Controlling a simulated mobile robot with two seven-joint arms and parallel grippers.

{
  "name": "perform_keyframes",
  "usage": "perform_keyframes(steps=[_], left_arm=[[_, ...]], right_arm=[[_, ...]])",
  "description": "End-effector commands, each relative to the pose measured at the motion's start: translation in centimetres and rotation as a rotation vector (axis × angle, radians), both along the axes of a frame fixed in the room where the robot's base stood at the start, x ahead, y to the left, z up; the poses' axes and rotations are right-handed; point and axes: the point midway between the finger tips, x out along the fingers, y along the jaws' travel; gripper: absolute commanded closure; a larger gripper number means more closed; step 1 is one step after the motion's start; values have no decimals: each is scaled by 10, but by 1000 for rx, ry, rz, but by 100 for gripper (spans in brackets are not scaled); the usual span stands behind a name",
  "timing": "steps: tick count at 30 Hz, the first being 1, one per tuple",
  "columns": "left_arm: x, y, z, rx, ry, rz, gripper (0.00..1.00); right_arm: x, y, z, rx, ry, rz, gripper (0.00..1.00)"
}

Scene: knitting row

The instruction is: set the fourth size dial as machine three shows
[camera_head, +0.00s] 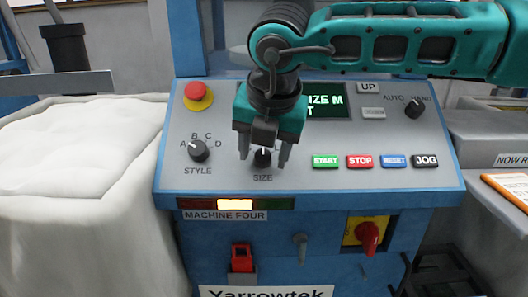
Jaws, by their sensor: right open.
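The machine four panel (315,181) faces me, sloped and grey with a blue frame. Its black size dial (262,159) sits low on the panel above the word SIZE. My right gripper (262,156) is over this dial, open, with one finger on each side of it. The gripper hides the letters around the dial, so I cannot read its setting. A display (328,107) behind the gripper shows part of a text, "IZE M" and a "T" below. Machine three's dial is not in view. My left gripper is not in view.
The panel also holds a style dial (198,151), a red emergency button (197,96), START, STOP, RESET and JOG buttons (325,161) and an auto-hand switch (414,107). A white fabric-filled bin (75,215) stands left. A red rotary switch (368,237) is below.

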Motion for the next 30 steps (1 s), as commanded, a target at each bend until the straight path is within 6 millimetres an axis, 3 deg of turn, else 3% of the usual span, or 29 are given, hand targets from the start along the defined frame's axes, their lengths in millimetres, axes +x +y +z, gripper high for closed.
perform_keyframes(steps=[9,27,30], left_arm=[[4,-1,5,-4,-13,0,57],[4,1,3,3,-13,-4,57],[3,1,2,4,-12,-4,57]], right_arm=[[1,0,-3,0,0,0,44],[1,0,-3,0,0,0,100],[1,0,-3,-1,0,2,100]])
